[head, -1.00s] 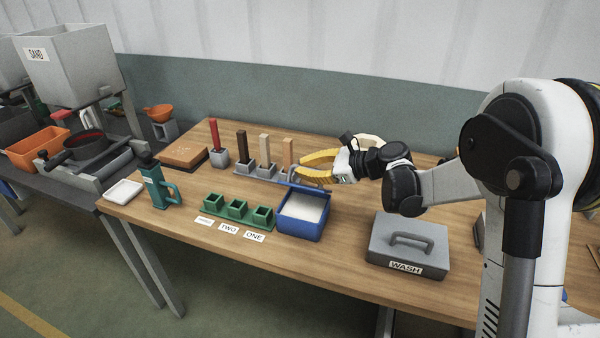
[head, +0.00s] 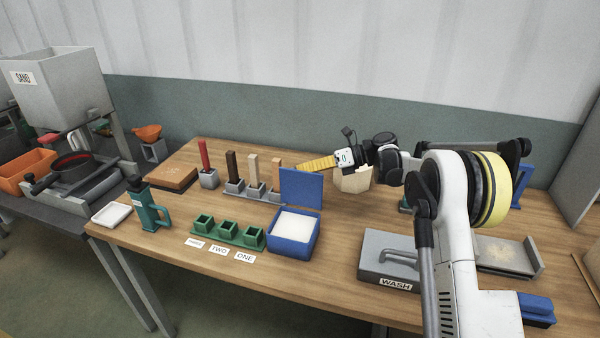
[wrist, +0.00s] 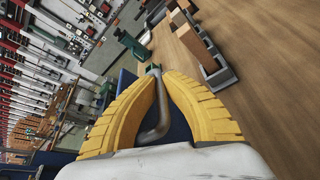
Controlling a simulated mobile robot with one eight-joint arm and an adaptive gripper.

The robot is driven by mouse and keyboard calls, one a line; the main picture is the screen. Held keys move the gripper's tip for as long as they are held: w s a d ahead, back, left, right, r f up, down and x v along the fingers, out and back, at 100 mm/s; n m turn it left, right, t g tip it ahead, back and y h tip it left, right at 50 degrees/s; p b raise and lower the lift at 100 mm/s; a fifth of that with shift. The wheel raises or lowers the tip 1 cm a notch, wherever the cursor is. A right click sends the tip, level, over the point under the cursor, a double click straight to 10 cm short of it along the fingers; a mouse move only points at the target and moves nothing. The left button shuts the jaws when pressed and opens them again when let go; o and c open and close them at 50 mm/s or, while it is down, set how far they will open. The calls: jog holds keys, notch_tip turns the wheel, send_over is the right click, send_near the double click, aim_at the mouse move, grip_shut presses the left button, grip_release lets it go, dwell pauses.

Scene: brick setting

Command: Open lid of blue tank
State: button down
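The blue tank (head: 290,238) stands open on the wooden table, with white content (head: 295,225) visible inside. Its blue lid (head: 301,188) stands roughly upright at the tank's back edge. My gripper (head: 302,167) is at the top of the lid, reaching in from the right. In the wrist view, the yellow fingers (wrist: 157,78) come close together at the tips around a bent grey handle (wrist: 154,120), with the blue lid behind it. The handle is hidden in the head view.
Green cups (head: 228,231) stand left of the tank, and a row of upright sticks (head: 253,172) stands behind them. A teal bottle (head: 147,208) is further left. A grey WASH box (head: 388,258) is at the right, with bare table between it and the tank.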

jog(key=shift+w+d+f, duration=0.25)
jog(key=shift+w+f, duration=0.2)
jog(key=shift+f, duration=0.2)
jog(key=c, duration=1.5)
grip_release()
jog(key=shift+o, duration=0.2)
jog(key=shift+w, duration=0.1)
jog(key=v, duration=1.2)
jog(key=shift+a, duration=0.1)
